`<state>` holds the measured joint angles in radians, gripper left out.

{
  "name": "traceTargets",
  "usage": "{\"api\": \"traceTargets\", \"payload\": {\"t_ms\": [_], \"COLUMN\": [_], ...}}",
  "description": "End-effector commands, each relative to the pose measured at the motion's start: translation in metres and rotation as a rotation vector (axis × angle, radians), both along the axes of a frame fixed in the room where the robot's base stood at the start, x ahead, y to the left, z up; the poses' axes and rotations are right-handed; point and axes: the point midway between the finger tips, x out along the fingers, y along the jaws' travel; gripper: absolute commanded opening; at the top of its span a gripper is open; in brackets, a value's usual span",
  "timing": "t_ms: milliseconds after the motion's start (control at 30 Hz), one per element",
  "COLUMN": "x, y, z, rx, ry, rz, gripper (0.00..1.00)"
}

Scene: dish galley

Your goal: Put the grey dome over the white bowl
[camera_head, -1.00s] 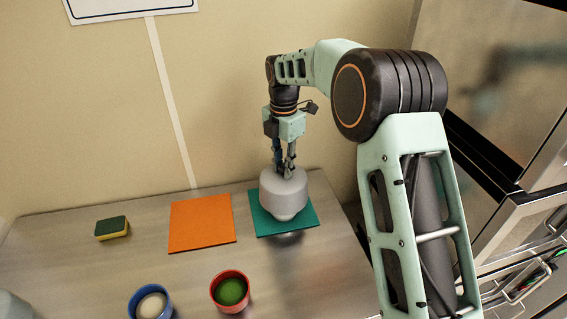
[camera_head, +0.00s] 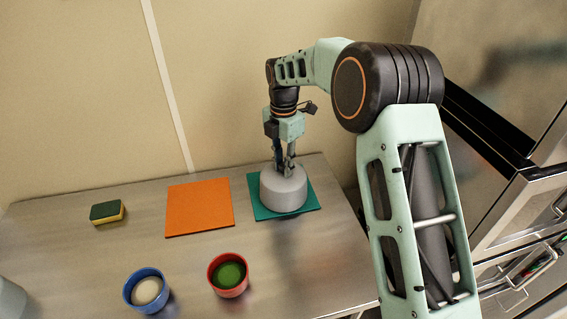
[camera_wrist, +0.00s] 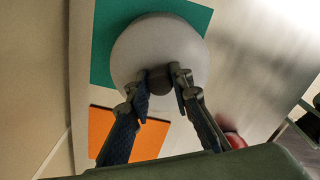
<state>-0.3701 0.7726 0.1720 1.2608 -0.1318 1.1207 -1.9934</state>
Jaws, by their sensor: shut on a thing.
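The grey dome (camera_head: 284,192) sits low over the teal mat (camera_head: 262,212) in the head view. The white bowl does not show now; the dome hides the spot where a pale rim showed earlier. My gripper (camera_head: 284,170) is above the dome, with its fingers shut on the knob at the dome's top. In the wrist view the dome (camera_wrist: 160,48) lies straight ahead, and the gripper (camera_wrist: 160,82) has a finger on each side of the dark knob. I cannot tell whether the dome's rim touches the mat.
An orange mat (camera_head: 199,207) lies left of the teal mat. A green and yellow sponge (camera_head: 107,212) is further left. A blue cup with pale contents (camera_head: 147,290) and a red cup with green contents (camera_head: 229,275) stand in front. The steel counter (camera_head: 80,258) is clear between them.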

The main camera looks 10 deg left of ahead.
Motion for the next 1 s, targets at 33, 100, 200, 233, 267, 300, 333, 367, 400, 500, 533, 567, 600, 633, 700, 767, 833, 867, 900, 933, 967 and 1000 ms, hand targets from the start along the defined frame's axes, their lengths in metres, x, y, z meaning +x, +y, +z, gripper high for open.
{"api": "traceTargets", "payload": {"t_ms": [33, 100, 200, 233, 267, 300, 333, 367, 400, 500, 533, 567, 600, 633, 700, 767, 833, 867, 900, 933, 967, 1000], "x": [0.000, 0.000, 0.000, 0.000, 0.000, 0.000, 0.000, 0.000, 0.000, 0.000, 0.000, 0.000, 0.000, 0.000, 0.000, 0.000, 0.000, 0.000, 0.000, 0.000, 0.000, 0.000], "y": [0.000, 0.000, 0.000, 0.000, 0.000, 0.000, 0.000, 0.000, 0.000, 0.000, 0.000, 0.000, 0.000, 0.000, 0.000, 0.000, 0.000, 0.000, 0.000, 0.000, 0.000, 0.000], "z": [0.000, -0.001, 0.000, 0.000, 0.000, 0.000, 0.000, 0.000, -0.001, -0.002, -0.003, -0.003, -0.004, -0.005, -0.006, -0.007, -0.009, -0.009, -0.010, -0.010, -0.010, -0.011], "rx": [0.000, 0.000, 0.000, 0.000, 0.000, 0.000, 0.000, 0.000, 0.000, 0.000, 0.000, 0.001, 0.001, 0.001, 0.001, 0.001, 0.001, 0.001, 0.001, 0.001, 0.001, 0.000], "ry": [0.000, 0.000, 0.000, 0.000, 0.000, 0.000, 0.000, 0.000, 0.000, 0.000, 0.000, 0.001, 0.001, 0.001, 0.001, 0.001, 0.001, 0.001, 0.001, 0.001, 0.001, 0.000], "rz": [0.000, 0.000, 0.000, 0.000, 0.000, 0.000, 0.000, 0.000, 0.000, 0.000, 0.000, 0.000, 0.000, 0.000, 0.000, 0.000, 0.000, 0.000, 0.000, 0.000, 0.000, 0.000], "gripper": [0.00, 0.00, 0.00, 0.00, 0.00, 0.00, 0.00, 0.00, 0.00, 0.00, 0.00, 0.00, 0.00, 0.00, 0.00, 0.00, 0.00, 0.00, 0.00, 0.00, 0.00, 0.00]}}
